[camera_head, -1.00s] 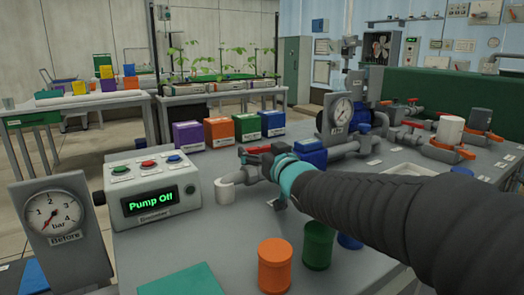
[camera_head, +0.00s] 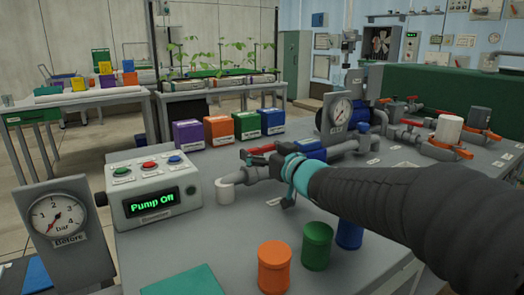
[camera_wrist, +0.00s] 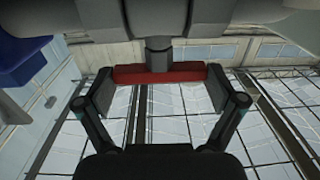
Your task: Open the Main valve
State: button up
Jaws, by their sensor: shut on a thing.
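A grey pipe valve with a red handle (camera_head: 262,149) sits on the pipe run at the middle of the bench. Its label is too small to read, so I cannot tell by name that it is the Main valve. In the wrist view the red handle (camera_wrist: 160,74) lies crosswise between my two fingers, below a grey pipe and stem. My gripper (camera_wrist: 160,92) is shut on this handle. In the head view my dark sleeve and teal wrist ring hide part of the valve and most of the gripper.
The pump panel (camera_head: 152,199) reads "Pump Off". A pressure gauge (camera_head: 58,222) stands at front left, another (camera_head: 341,112) behind the pipe. Orange (camera_head: 274,266) and green (camera_head: 317,246) canisters stand close below my arm. Orange-handled valves (camera_head: 447,150) lie to the right.

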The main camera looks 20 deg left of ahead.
jog(key=o, duration=0.8)
jog(key=v, duration=1.2)
jog(key=shift+d+r, duration=0.1)
